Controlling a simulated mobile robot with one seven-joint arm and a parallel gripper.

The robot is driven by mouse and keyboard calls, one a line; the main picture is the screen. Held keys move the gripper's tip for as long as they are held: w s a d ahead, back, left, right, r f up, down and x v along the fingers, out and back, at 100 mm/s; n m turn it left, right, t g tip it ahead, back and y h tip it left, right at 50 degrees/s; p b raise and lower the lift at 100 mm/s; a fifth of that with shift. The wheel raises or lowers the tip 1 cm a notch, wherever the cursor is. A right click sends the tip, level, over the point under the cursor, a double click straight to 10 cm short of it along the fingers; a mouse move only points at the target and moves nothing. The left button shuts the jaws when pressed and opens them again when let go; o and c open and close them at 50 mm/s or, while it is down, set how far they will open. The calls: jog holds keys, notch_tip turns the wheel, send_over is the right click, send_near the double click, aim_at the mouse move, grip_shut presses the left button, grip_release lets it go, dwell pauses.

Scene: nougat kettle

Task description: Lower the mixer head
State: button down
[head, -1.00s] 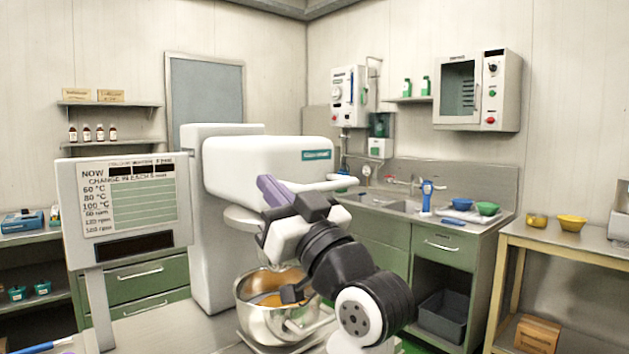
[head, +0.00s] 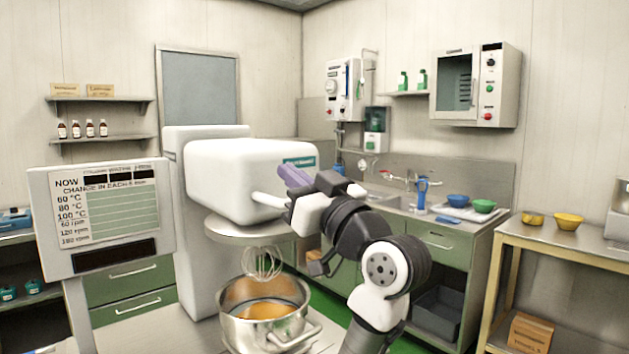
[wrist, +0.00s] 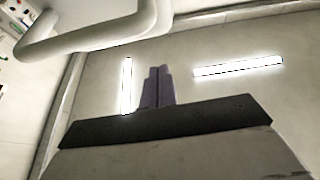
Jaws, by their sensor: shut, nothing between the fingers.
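The mixer has a white head (head: 225,172) with a rounded front. A wire whisk (head: 263,262) hangs below it. The whisk's lower end overlaps the far rim of the steel bowl (head: 240,328) in the picture; I cannot tell whether it reaches inside. The bowl holds an orange-brown mass (head: 265,309). A white bar handle (head: 268,200) juts from the head's near side, its right end hidden behind my gripper. My gripper (head: 288,173) has purple fingers, shut and empty, in front of the head's front end. In the wrist view the fingers (wrist: 158,72) point upward, apart from the curved white handle (wrist: 90,38).
A sign panel (head: 112,215) on a post stands left of the mixer. A sink counter (head: 435,228) with a blue bowl (head: 457,201) and a green bowl (head: 483,206) is behind on the right. A side table (head: 570,241) stands at far right. Green floor shows between.

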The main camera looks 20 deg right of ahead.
jog(key=shift+w+a+f+p, duration=0.1)
jog(key=shift+w+f+p, duration=0.15)
jog(key=shift+f, duration=0.7)
jog(key=shift+w+a+f+p, duration=0.15)
jog(key=shift+w+f, duration=0.15)
jog(key=shift+f, duration=0.6)
jog(key=shift+d+f, duration=0.1)
notch_tip(320, 180, down, 18)
jog(key=b, duration=1.5)
jog(key=shift+r, duration=0.2)
